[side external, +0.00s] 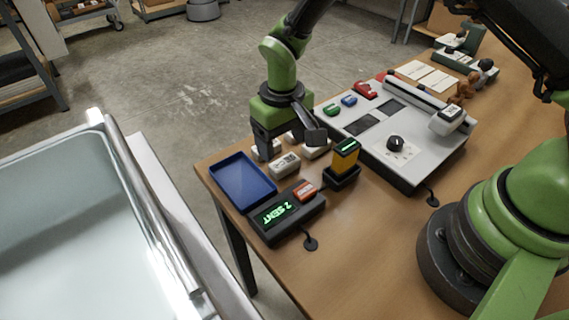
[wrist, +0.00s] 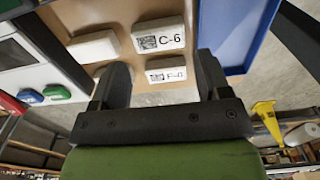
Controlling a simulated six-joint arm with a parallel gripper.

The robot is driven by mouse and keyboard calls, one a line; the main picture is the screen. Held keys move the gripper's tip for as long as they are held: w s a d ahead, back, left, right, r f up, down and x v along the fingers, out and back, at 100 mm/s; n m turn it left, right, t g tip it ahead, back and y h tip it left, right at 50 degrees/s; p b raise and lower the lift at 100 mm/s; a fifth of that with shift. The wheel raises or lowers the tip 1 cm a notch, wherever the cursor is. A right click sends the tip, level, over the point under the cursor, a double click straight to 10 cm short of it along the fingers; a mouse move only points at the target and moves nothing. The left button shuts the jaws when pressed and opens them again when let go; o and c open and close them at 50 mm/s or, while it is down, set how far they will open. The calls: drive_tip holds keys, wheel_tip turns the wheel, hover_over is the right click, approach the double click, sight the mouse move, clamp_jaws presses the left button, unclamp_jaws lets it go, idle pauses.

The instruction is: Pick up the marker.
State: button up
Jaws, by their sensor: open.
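Several white blocks lie close together on the wooden table, and no pen-like marker shows; I cannot tell which block is the marker. In the wrist view one block labelled C-6 (wrist: 158,36) lies ahead of the fingers. A second labelled block (wrist: 166,75) shows between the fingers, its first letter seeming to be F. In the side view a white block (side external: 285,163) sits just in front of my gripper (side external: 287,142). Other blocks there are partly hidden by the fingers. My gripper is open, pointing down over the blocks, with nothing held; contact with any block cannot be told.
A blue tray (side external: 243,179) lies at the table's left end. A dark box with a green display (side external: 275,212) and a yellow-and-black device (side external: 345,160) stand in front. A grey console (side external: 420,155) stands to the right. Bare table (side external: 365,225) shows near my base.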

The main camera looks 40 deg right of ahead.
sight(283, 161)
wheel_tip(283, 161, down, 5)
drive_tip(key=shift+f, duration=0.1)
drive_tip(key=shift+c, duration=0.2)
drive_tip(key=c, duration=0.5)
